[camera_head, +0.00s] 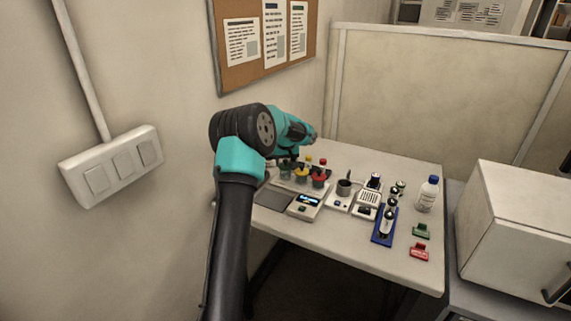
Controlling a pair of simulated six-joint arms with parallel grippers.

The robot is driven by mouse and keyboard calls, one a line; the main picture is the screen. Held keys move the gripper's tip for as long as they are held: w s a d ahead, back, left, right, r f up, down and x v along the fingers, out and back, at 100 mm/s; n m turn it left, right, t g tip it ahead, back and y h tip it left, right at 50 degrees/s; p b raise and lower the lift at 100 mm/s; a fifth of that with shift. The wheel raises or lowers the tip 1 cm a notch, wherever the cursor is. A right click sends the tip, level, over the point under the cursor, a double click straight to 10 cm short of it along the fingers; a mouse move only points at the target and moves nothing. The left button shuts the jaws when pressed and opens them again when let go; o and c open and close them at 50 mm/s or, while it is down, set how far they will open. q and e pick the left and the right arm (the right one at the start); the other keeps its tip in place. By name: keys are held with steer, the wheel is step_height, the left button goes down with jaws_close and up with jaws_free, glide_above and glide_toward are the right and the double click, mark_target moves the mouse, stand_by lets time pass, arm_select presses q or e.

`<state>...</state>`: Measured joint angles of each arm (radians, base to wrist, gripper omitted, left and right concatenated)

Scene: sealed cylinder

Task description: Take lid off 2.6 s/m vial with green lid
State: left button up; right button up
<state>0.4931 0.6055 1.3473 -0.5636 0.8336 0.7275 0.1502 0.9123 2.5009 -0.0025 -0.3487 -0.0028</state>
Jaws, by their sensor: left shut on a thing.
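A rack (290,185) on the table holds small containers with yellow (301,174), red (318,180) and dark green (285,172) tops. More yellow (308,161) and red (323,162) tops show behind. My left gripper (288,163) is at the green end of the rack, over the green-topped container, and is shut on what looks like a green lid. The teal and black wrist hides much of that end. The fingertips are small and dark, so the exact hold is hard to see. No 2.6 s/m label is readable. My right gripper is not in view.
A meter (306,205) with a lit display stands in front of the rack. To its right are a small dark-cupped device (343,188), a blue rack (384,226) with bottles, a blue-capped bottle (427,195), and green (421,230) and red (419,252) blocks. The table's front strip is clear.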

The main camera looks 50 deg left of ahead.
arm_select(q)
step_height(320, 180, up, 3)
steer(key=shift+f, duration=0.2)
steer(key=shift+r, duration=0.25)
steer(key=s+d+r, duration=0.1)
steer(key=s+d, duration=0.9)
steer(key=d, duration=0.2)
steer(key=shift+s+r, duration=0.2)
steer(key=shift+s, duration=0.05)
